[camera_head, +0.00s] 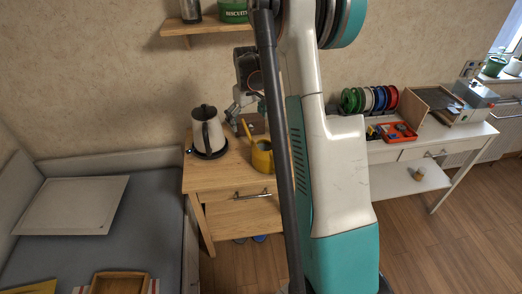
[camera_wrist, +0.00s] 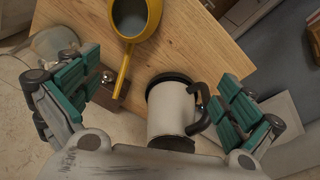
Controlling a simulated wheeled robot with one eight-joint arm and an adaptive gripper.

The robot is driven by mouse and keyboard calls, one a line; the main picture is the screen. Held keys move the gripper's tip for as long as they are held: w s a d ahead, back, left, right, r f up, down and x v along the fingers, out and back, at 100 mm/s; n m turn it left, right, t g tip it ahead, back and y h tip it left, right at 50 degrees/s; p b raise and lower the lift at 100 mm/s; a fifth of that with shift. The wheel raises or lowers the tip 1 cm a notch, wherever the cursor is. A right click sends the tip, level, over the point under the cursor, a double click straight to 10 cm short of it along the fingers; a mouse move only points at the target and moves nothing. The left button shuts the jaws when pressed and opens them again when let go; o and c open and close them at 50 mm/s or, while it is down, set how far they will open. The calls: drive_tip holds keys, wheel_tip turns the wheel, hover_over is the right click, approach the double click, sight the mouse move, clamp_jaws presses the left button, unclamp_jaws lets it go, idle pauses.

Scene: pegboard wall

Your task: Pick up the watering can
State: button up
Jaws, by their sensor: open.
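The yellow watering can (camera_head: 262,160) stands on the wooden cabinet, near its right side; my arm partly hides it in the head view. In the wrist view the can (camera_wrist: 148,30) is seen from above at the top, with its open round top and a long thin yellow part pointing down the picture. My gripper (camera_head: 243,108) is above the back of the cabinet, behind the can. In the wrist view my gripper (camera_wrist: 155,98) has its two teal fingers wide apart, with nothing held. The can lies beyond the fingertips, not between them.
A white kettle (camera_head: 207,132) with a black handle and base stands left of the can; it shows in the wrist view (camera_wrist: 172,112) close to the right finger. A shelf (camera_head: 207,26) hangs above the cabinet (camera_head: 225,182).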

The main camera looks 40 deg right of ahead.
drive_tip(key=g, duration=0.1)
hover_over(265, 144)
drive_tip(key=shift+m+y, duration=0.3)
drive_tip(key=shift+m, duration=0.1)
drive_tip(key=f, duration=0.6)
drive_tip(key=shift+a+f, duration=0.15)
drive_tip(key=shift+a, duration=0.05)
drive_tip(key=shift+f, duration=0.35)
wheel_tip(265, 144, down, 8)
drive_tip(key=shift+b, duration=0.95)
drive_tip(key=shift+s+f+b, duration=0.2)
drive_tip(key=shift+f+b, duration=0.9)
drive_tip(key=shift+f, duration=1.55)
drive_tip(key=shift+r, duration=0.1)
drive_tip(key=c, duration=1.6)
drive_tip(key=shift+c, duration=0.2)
